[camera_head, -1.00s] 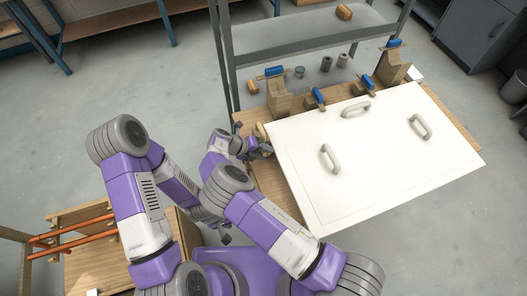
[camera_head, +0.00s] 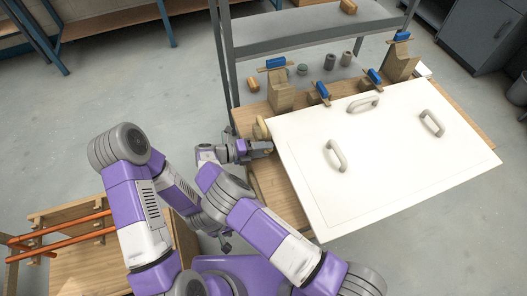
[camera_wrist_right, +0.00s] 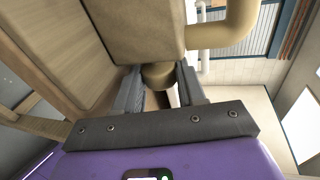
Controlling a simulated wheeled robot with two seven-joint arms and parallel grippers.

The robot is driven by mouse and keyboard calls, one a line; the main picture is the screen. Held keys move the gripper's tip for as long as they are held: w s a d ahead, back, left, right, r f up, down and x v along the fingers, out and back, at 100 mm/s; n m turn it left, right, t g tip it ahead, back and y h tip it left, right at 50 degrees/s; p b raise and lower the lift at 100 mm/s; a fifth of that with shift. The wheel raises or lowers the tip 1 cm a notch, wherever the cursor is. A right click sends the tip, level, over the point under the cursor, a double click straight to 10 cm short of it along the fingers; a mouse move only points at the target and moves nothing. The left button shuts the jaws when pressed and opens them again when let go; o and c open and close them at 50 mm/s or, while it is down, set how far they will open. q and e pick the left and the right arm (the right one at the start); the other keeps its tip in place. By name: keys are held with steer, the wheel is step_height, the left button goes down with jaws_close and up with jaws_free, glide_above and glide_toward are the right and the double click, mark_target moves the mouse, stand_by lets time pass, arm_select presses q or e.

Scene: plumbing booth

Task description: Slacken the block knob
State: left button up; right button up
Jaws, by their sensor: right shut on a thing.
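In the right wrist view a tan block (camera_wrist_right: 130,28) fills the upper middle, with a round tan knob (camera_wrist_right: 158,75) on its near face. The two dark fingers of my right gripper (camera_wrist_right: 160,88) stand on either side of the knob and are shut on it. In the head view my right gripper (camera_head: 268,148) is at the left edge of the bench, just below a beige fitting (camera_head: 262,128). The knob is hidden there. A dark part that may be my left gripper (camera_head: 226,243) shows low beside my arms; its fingers are unclear.
A white panel (camera_head: 390,180) with three grey handles covers most of the wooden bench (camera_head: 270,190), close to my right gripper. Blue-handled valves (camera_head: 277,63) on wooden blocks stand along the back. In the wrist view a tan bent pipe (camera_wrist_right: 238,25) is right of the block.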

steer(key=o, duration=1)
steer(key=shift+o, duration=0.2)
